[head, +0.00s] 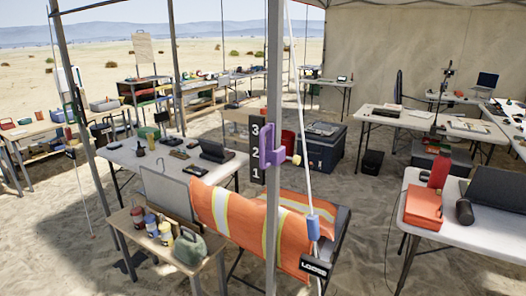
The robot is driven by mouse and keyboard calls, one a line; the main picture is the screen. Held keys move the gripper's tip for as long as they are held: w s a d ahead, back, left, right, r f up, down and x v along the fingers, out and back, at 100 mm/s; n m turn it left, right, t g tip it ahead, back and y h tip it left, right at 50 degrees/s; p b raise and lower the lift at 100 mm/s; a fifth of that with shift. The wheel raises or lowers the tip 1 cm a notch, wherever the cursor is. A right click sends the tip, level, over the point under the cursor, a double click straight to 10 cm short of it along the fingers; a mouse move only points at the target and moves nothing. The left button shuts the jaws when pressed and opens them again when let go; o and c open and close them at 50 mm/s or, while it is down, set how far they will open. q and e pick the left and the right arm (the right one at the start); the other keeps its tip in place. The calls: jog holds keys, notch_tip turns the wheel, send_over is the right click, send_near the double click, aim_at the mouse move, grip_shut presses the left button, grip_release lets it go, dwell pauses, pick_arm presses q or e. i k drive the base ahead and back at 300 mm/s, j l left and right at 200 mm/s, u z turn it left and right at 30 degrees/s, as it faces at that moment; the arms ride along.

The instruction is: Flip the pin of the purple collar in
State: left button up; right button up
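A purple collar (267,156) sits around the grey vertical tent pole (273,85) in the middle of the head view. It is level with the 2 on a black plate (256,150) marked 3, 2, 1 on the left of the pole. A small pale yellow knob (296,160) shows at the collar's right side and may be its pin. A red piece (289,142) shows just behind it; I cannot tell whether it belongs to the collar. Neither of my grippers is in view.
A white cord with a blue sleeve (313,228) and a black tag (314,265) hangs right of the pole. An orange vest (237,212) lies behind the pole. A wooden table (150,250) with jars stands at front left. A white table (450,235) stands at right.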

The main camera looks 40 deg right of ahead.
aim_at(296, 160)
jog(key=z, duration=1.35)
